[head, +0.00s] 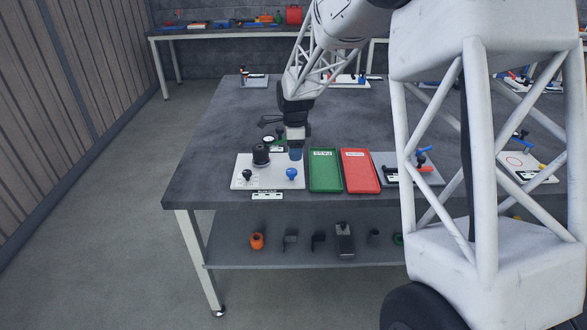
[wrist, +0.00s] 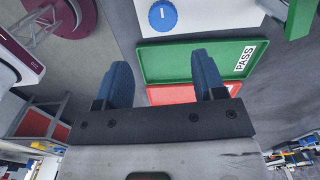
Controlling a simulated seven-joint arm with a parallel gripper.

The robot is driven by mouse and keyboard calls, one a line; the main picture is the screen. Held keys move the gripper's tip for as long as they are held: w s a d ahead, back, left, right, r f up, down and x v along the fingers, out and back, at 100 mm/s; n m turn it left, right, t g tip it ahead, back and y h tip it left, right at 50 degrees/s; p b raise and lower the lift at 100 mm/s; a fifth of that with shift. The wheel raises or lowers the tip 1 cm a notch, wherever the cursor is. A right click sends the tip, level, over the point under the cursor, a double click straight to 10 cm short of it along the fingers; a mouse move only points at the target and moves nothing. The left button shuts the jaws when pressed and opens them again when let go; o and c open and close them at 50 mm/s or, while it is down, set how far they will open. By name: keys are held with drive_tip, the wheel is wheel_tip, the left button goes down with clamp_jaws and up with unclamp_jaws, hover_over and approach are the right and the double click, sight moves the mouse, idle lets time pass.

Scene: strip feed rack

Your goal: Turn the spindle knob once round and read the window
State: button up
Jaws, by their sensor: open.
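A white plate (head: 262,184) lies near the table's front left. It carries a tall black cylinder (head: 261,155), a small black knob (head: 247,175) and a blue knob (head: 291,175). The wrist view shows the blue knob (wrist: 162,16) from above, with a white mark on its top, on the white plate (wrist: 210,15). I cannot tell which part is the spindle knob, and no window is readable. My gripper (head: 296,154) hangs over the plate's back right corner. In the wrist view my gripper (wrist: 162,75) has its blue fingers apart with nothing between them.
A green tray (head: 325,171) marked PASS and a red tray (head: 361,171) lie just right of the plate. A grey fixture with coloured handles (head: 408,169) stands further right. Small equipment sits behind my gripper. The table's left end is clear.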

sight(293, 171)
drive_tip(key=shift+w+a+f, duration=0.2)
drive_tip(key=shift+w+f, duration=0.1)
drive_tip(key=shift+w, duration=0.05)
drive_tip(key=shift+f, duration=0.1)
drive_tip(key=shift+f, duration=3.8)
drive_tip(key=c, duration=0.9)
